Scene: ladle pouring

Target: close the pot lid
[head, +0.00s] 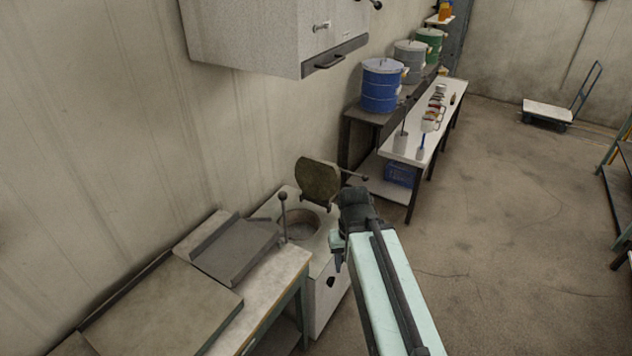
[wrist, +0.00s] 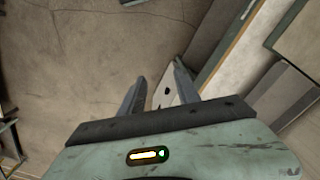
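The pot is a round opening (head: 301,226) in the top of a white box-shaped unit (head: 325,290) in the head view. Its dark round lid (head: 319,182) stands raised, tilted up at the back edge. A thin rod with a dark knob (head: 364,178) extends right from the lid. My gripper (head: 338,262) is in front of the unit, lower than the lid and apart from it. In the wrist view my gripper (wrist: 158,82) has its two fingers spread with nothing between them. A white part of the unit (wrist: 166,92) shows beyond the fingers; the lid is not seen there.
An upright lever with a ball knob (head: 283,205) stands left of the opening. A work table (head: 262,285) with a grey tray (head: 235,250) adjoins on the left. A wall cabinet (head: 270,35) hangs above. A bench with drums (head: 382,85) is behind.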

